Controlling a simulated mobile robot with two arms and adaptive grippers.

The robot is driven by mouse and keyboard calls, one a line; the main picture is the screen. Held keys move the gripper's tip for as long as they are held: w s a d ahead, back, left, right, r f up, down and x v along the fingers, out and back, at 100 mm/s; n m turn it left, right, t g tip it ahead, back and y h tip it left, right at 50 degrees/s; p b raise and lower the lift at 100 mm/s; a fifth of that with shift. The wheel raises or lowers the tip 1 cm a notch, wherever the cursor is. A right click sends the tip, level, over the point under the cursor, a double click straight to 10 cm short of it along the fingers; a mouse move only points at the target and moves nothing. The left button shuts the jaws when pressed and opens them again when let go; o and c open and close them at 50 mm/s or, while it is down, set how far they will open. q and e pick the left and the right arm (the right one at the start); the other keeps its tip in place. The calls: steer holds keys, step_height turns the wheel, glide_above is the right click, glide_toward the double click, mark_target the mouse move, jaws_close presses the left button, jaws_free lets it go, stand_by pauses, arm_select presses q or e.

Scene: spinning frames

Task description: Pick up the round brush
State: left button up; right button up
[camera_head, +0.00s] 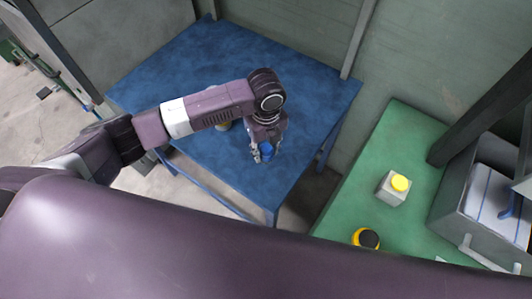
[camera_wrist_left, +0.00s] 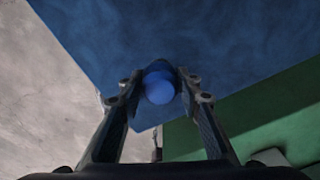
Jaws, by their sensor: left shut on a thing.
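The round brush (camera_head: 267,151) shows as a small blue rounded piece at the fingertips of my left gripper (camera_head: 262,151), over the blue table near its front right side. In the left wrist view, the brush's smooth blue round end (camera_wrist_left: 159,87) sits between the two fingertips of my left gripper (camera_wrist_left: 160,91), which is shut on it. The rest of the brush is hidden. I cannot tell whether it touches the tabletop. My right gripper is not in view.
The blue table (camera_head: 180,80) is mostly bare; a small tan item (camera_head: 223,125) is partly hidden behind my left arm. A green table (camera_head: 408,137) at the right holds a grey container with a yellow lid (camera_head: 397,186) and a yellow-and-black round item (camera_head: 366,239).

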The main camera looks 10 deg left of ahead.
mark_target(266, 147)
arm_select(q)
step_height(266, 147, up, 16)
steer(key=shift+b, duration=1.15)
steer(key=shift+r, duration=0.9)
steer(key=o, duration=0.6)
steer(key=c, duration=0.5)
